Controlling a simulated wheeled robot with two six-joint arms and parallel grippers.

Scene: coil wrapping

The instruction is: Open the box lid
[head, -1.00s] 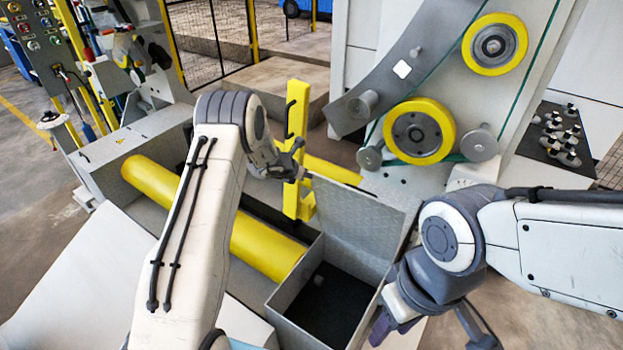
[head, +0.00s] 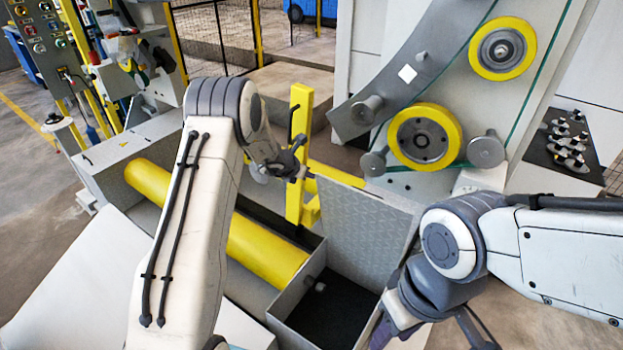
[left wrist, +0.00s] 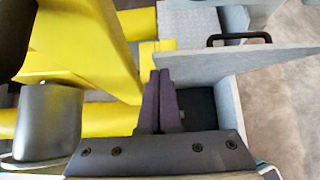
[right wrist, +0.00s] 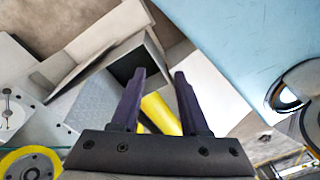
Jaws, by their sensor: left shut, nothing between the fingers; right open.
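The grey metal box stands open, with its rim (head: 292,302) and dark inside in the head view. Its patterned lid (head: 365,235) stands raised at the box's back edge. In the left wrist view the lid (left wrist: 250,66) shows nearly edge-on, with a dark handle (left wrist: 238,38) on its far side. My right gripper (right wrist: 158,76) is open and empty, in front of the box's right side.
A yellow roller (head: 255,240) lies left of the box. A yellow post (head: 299,130) rises behind my left gripper. The machine panel with yellow wheels (head: 425,137) stands behind the lid. A dark rack with small parts (head: 562,150) is at the right.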

